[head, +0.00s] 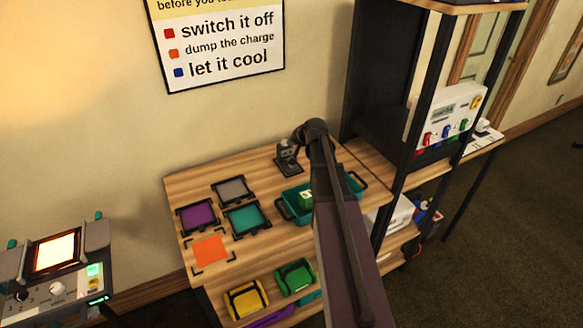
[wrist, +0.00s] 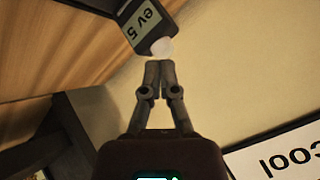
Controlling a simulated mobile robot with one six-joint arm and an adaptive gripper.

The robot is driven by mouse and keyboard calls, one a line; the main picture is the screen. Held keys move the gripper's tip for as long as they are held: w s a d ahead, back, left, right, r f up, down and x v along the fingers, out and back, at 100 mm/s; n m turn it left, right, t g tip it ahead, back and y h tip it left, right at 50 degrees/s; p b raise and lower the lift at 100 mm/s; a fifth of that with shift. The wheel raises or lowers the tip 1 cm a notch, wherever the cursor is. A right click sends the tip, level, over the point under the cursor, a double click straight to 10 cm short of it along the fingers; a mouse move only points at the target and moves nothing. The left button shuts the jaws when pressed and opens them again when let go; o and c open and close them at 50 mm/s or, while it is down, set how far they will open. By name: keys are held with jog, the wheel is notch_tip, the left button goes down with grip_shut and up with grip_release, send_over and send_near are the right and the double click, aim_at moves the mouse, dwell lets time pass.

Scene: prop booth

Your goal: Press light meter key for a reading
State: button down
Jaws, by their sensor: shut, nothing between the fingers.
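The light meter (wrist: 146,26) is a dark device at the top of the wrist view, with a pale display reading "ev 5" upside down and a white dome (wrist: 162,48) at its end. In the head view the meter (head: 287,160) is small and dark near the back edge of the tabletop. My gripper (wrist: 159,68) is shut and empty. Its fingertips show just below the white dome in the wrist view; whether they touch the meter I cannot tell. The meter's key cannot be made out. In the head view my fingers are hard to tell from the meter.
The wooden table (head: 185,183) holds purple (head: 198,216), grey and teal framed panels, and an orange square (head: 210,250). A teal tray (head: 294,209) stands partly behind my arm. A dark shelf frame with a white box (head: 445,115) rises at right; a wall sign hangs behind.

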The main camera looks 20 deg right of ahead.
jog(key=shift+f+b, duration=3.8)
jog(key=shift+f, duration=0.2)
jog(key=shift+f+b, duration=0.4)
jog(key=shift+f+b, duration=0.45)
jog(key=shift+r, duration=0.15)
jog(key=shift+r+p, duration=0.75)
jog(key=shift+p, duration=0.15)
jog(key=shift+r+p, duration=2.5)
jog(key=shift+a, duration=0.1)
